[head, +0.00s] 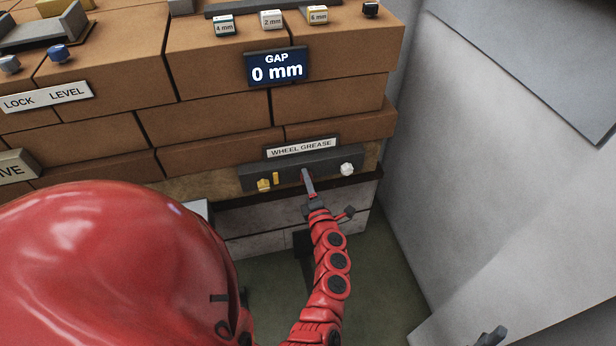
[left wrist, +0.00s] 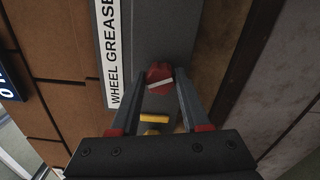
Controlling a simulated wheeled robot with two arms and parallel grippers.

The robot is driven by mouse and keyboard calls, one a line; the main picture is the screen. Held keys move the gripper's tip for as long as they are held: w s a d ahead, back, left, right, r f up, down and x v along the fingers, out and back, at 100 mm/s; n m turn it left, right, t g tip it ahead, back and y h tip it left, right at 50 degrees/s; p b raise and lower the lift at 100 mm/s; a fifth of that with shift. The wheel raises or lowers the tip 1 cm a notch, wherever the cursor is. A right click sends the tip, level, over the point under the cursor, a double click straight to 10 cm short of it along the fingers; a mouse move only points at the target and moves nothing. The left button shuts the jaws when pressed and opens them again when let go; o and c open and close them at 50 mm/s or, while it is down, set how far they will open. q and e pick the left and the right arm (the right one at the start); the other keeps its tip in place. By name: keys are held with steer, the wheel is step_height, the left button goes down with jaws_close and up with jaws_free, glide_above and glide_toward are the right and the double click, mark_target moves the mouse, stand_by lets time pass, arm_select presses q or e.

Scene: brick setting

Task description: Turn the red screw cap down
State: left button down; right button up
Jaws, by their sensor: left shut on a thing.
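The red screw cap (left wrist: 160,76) sits on the dark grey strip under the WHEEL GREASE label and carries a pale line across its face. My left gripper (left wrist: 174,80) is shut on the cap, with one finger on each side of it. In the head view the left gripper (head: 308,182) reaches up to the strip (head: 323,165), between the yellow cap and the white cap, and mostly hides the red cap. A small dark piece at the bottom right edge may be part of my right gripper (head: 490,338); its fingers cannot be made out.
A yellow cap (head: 264,184) and a yellow peg (head: 275,178) are on the strip to the left, a white cap (head: 347,169) to the right. A display (head: 277,67) above reads GAP 0 mm. A pale wall (head: 480,150) stands to the right.

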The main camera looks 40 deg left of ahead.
arm_select(q)
steer(key=shift+m+p, duration=6.85)
steer(key=shift+m, duration=4.25)
steer(key=shift+f+m, duration=0.1)
steer(key=shift+m, duration=0.2)
steer(key=shift+s, duration=0.1)
steer(key=shift+c, duration=1.9)
jaws_free()
